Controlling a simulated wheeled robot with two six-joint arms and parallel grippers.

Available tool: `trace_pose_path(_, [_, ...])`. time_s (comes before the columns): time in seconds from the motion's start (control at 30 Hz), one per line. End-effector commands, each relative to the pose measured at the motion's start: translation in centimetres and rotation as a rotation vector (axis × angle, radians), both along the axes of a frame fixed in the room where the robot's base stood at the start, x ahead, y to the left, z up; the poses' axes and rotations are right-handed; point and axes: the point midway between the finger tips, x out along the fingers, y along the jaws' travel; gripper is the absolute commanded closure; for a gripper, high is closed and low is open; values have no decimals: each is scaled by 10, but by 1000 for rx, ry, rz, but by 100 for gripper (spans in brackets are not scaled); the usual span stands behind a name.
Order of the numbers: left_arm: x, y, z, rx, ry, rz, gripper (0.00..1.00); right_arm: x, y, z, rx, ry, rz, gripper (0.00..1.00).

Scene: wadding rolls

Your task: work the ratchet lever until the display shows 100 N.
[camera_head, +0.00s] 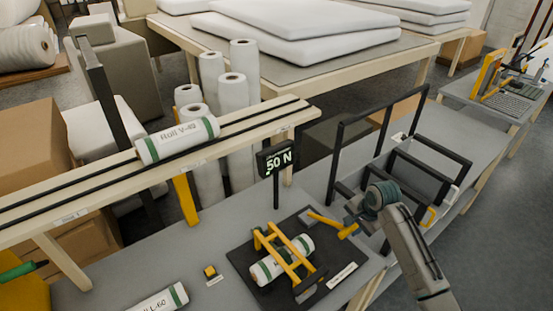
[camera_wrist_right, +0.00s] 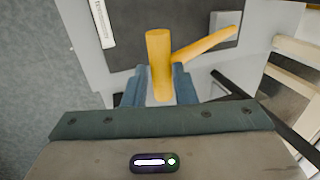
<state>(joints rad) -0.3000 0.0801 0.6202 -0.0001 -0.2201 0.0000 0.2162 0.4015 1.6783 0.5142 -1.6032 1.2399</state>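The display (camera_head: 277,159) on a dark post reads 50 N. Below it, a yellow frame (camera_head: 285,250) stands over a white roll with green bands (camera_head: 283,259) on a dark base plate (camera_head: 246,262). The yellow ratchet lever (camera_head: 327,222) reaches right from the frame and ends in a crosswise handle (camera_head: 347,232). My right gripper (camera_head: 352,214) is at this handle. In the right wrist view the handle (camera_wrist_right: 158,50) passes between the two fingers (camera_wrist_right: 159,88), which appear closed against its sides. My left gripper is not in view.
A roll labelled Roll V-40 (camera_head: 178,140) lies on the raised wooden rail (camera_head: 90,187). Another roll (camera_head: 160,300) lies at the front edge of view. A small yellow block (camera_head: 210,271) sits left of the plate. A black-framed rack (camera_head: 430,165) stands close behind my right arm.

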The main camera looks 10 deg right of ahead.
Motion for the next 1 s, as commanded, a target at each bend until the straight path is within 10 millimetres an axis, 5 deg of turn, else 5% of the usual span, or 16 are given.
trace_pose_path(0.53, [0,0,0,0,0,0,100,16,6,46,-1,-1,0,76])
trace_pose_path(1.0, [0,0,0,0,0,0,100,17,7,49,0,-1,0,76])
